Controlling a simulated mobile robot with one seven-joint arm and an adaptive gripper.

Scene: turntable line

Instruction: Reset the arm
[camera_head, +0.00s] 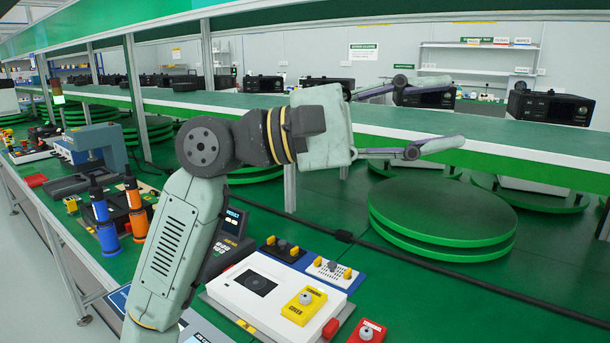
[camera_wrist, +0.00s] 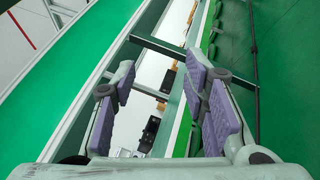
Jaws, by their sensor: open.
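My gripper (camera_head: 452,112) is raised above the green line and points to the right in the head view. Its two fingers are spread well apart, with nothing between them. In the wrist view my gripper (camera_wrist: 161,75) also shows open, with purple pads on both fingers and only the background seen through the gap. My arm rises from the bottom of the head view and bends right at the elbow.
A green round turntable (camera_head: 443,212) lies below and right of my gripper. A white control box (camera_head: 262,292) with a yellow button block (camera_head: 304,306) sits below the arm. Blue (camera_head: 104,226) and orange (camera_head: 136,214) tools stand left. A raised green shelf (camera_head: 490,132) runs behind my gripper.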

